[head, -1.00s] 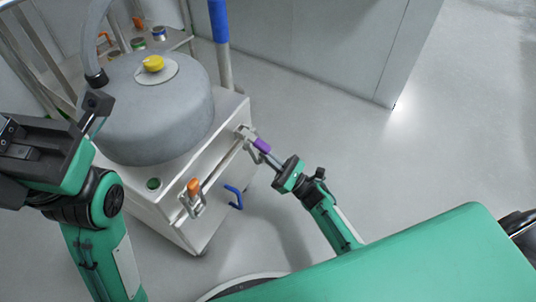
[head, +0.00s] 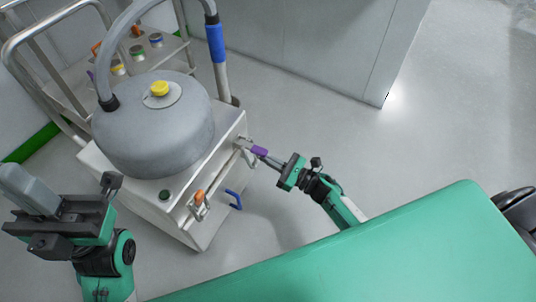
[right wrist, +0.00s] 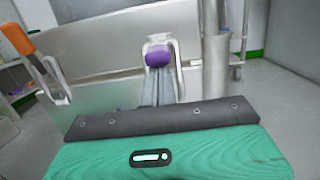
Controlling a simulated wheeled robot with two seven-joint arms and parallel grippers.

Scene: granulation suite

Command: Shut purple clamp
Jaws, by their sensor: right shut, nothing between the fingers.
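The purple clamp (head: 259,151) is a toggle clamp with a purple-gripped handle, on the upper right edge of the steel cabinet's front. Its handle sticks outward from the cabinet. My right gripper (head: 269,158) is shut and empty, its fingertips at the outer end of the purple grip. In the right wrist view the purple grip (right wrist: 158,57) stands just beyond the shut grey fingers (right wrist: 159,76); whether they touch is unclear. My left gripper (head: 68,205) is at the left of the head view, away from the clamp; its jaw opening cannot be made out.
An orange-handled clamp (head: 198,197) is on the same cabinet front (head: 213,210), with a blue handle (head: 235,199) beside it. A grey domed vessel (head: 152,130) sits on top. A cart (head: 75,90) with jars stands behind.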

